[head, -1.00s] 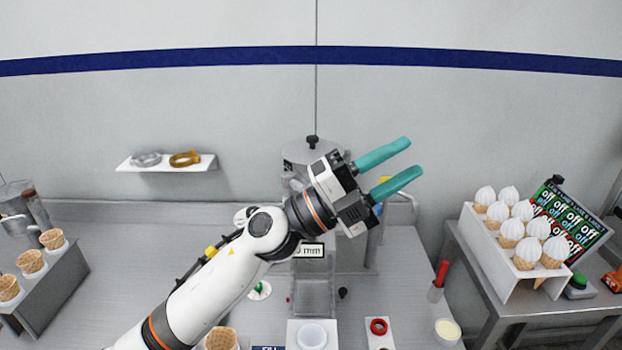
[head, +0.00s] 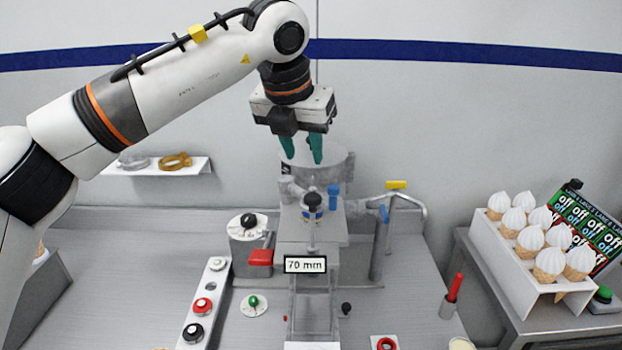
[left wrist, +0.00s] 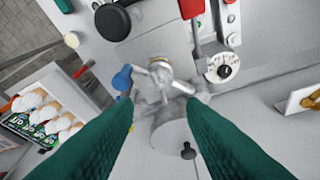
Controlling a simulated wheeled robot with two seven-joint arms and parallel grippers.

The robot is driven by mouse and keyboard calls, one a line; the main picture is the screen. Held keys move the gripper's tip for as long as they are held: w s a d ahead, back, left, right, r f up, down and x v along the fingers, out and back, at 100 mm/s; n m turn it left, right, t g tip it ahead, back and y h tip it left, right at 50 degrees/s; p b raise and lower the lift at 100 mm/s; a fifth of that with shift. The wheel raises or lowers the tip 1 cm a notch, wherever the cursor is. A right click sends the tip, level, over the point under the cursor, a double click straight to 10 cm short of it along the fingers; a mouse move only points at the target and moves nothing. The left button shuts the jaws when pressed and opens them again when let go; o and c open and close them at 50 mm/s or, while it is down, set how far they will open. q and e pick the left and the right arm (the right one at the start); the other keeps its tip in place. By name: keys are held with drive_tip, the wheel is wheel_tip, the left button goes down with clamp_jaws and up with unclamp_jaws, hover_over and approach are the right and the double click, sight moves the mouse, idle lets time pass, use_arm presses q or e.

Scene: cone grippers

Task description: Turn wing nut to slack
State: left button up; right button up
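My left gripper (head: 302,156) hangs fingers down above the grey machine (head: 325,265), its two teal fingers apart and nothing between them. In the left wrist view (left wrist: 158,102) the fingers also stand apart, with the machine's top fittings below and between them. On the machine's top are a dark blue-capped fitting (head: 312,203) and an upright blue handle (head: 334,192); the blue handle also shows in the left wrist view (left wrist: 122,78). I cannot tell for sure which fitting is the wing nut. The fingers touch none of them. My right gripper is out of view.
A metal cylinder (head: 335,163) stands behind the fittings. The cone rack (head: 512,250) is far right.

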sight(313, 189)
use_arm(q)
drive_tip(key=p+x, duration=0.1)
drive_tip(key=x, duration=0.6)
drive_tip(key=shift+w+d+f+p, duration=0.1)
drive_tip(key=shift+w+f+p, duration=0.1)
drive_tip(key=shift+f+p, duration=0.15)
drive_tip(key=shift+w+d+f, duration=0.1)
drive_tip(key=shift+w+f, duration=0.1)
drive_tip(key=shift+f, duration=0.35)
clamp_jaws()
